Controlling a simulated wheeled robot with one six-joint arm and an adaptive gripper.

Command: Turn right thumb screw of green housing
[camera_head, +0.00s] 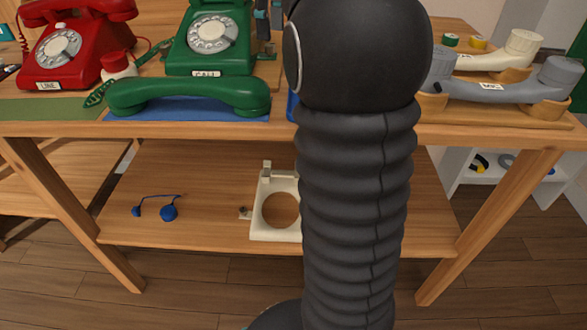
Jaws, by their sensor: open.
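The green housing (236,58) is a green telephone body with a white dial and a small label, at the upper left of the head view. Its top is cut off by the frame. A small brass-coloured fitting (269,50) at its right side may be the right thumb screw; it is too small to be sure. My gripper (269,18) shows in part as two dark, teal-marked fingers beside the housing's right side, just above that fitting. The fingers are apart. My black arm hides the rest of it, and I cannot tell whether it touches the screw.
A green handset (188,97) lies on a blue mat (185,132) in front of the housing. A red telephone (78,45) stands left. Grey and cream handsets (505,92) lie on a wooden stand at right. A lower shelf (210,185) holds a cream frame (262,232) and a blue cord.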

